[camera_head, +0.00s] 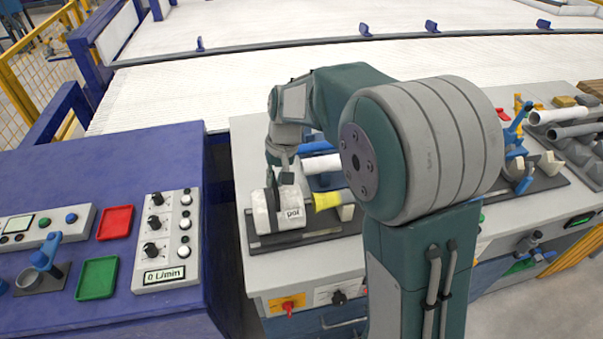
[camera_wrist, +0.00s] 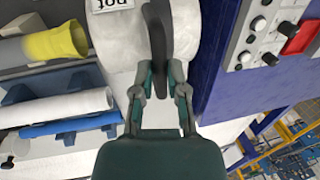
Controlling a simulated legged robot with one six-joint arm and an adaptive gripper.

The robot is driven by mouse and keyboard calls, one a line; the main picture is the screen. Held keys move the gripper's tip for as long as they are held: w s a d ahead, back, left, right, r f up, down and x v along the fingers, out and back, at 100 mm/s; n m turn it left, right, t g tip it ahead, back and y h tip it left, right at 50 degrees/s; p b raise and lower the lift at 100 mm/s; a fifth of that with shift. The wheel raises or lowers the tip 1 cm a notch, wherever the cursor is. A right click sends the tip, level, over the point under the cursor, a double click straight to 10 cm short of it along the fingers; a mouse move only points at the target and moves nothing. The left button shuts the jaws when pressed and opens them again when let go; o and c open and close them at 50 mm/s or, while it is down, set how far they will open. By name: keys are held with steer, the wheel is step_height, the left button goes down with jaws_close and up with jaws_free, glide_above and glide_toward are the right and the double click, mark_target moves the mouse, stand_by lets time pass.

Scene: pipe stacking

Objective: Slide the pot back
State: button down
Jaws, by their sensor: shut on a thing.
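The pot (camera_head: 262,218) is a pale, rounded block labelled "pot" with a dark upright handle. It sits on a dark base plate (camera_head: 322,236) at the front left of the grey workbench. In the wrist view the pot (camera_wrist: 112,45) fills the top middle, and its dark handle (camera_wrist: 158,40) runs between the fingers. My gripper (camera_head: 279,176) reaches down from above and is shut on the handle. The fingers also show in the wrist view (camera_wrist: 159,88). My arm hides part of the bench to the right of the pot.
A yellow-ended pipe (camera_head: 328,200) lies close to the pot's right side. White (camera_head: 320,164) and blue (camera_head: 315,147) pipes lie behind it. A blue control console (camera_head: 110,165) stands to the left across a narrow gap. More pipes (camera_head: 570,115) lie at the far right.

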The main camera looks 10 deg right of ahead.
steer(key=shift+a, duration=0.65)
steer(key=shift+d, duration=0.3)
steer(key=c, duration=0.7)
jaws_free()
steer(key=shift+a, duration=0.55)
steer(key=shift+d, duration=0.1)
steer(key=shift+d+r, duration=0.1)
steer(key=shift+d, duration=0.1)
steer(key=r, duration=0.3)
steer(key=d+r, duration=0.1)
steer(key=r, duration=0.7)
steer(key=shift+w+d+r, duration=0.1)
steer(key=shift+d+r, duration=0.05)
steer(key=shift+d, duration=0.25)
